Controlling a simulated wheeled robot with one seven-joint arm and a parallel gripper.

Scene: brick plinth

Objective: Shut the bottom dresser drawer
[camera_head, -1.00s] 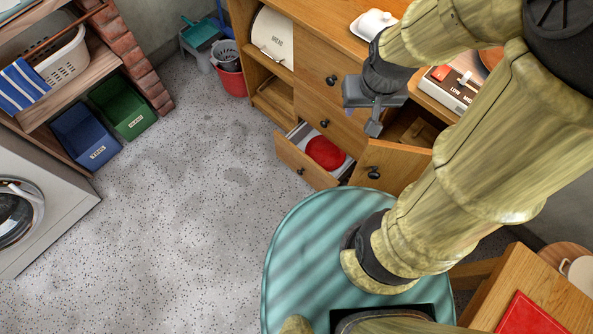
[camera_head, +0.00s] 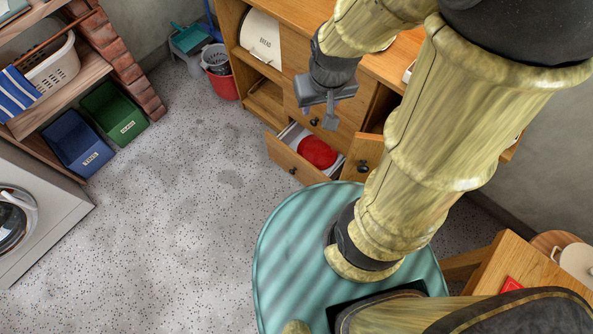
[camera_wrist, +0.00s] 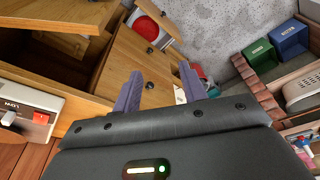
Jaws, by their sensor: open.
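The bottom dresser drawer (camera_head: 283,160) is pulled out from the wooden dresser. A red round thing (camera_head: 317,152) lies in its pale interior. The open drawer also shows at the top of the wrist view (camera_wrist: 174,30), with part of the red thing. My gripper (camera_head: 330,118) is above the drawer, in front of the upper drawer fronts, apart from the open drawer. Its two fingers (camera_wrist: 160,85) are spread and empty in the wrist view. The arm hides part of the dresser in the head view.
A dresser door (camera_head: 361,160) stands open right of the drawer. A round teal-topped surface (camera_head: 290,240) is below it. A red bucket (camera_head: 222,87) stands beyond the dresser's left end. Blue (camera_head: 78,142) and green (camera_head: 115,112) bins are at left. The speckled floor between is clear.

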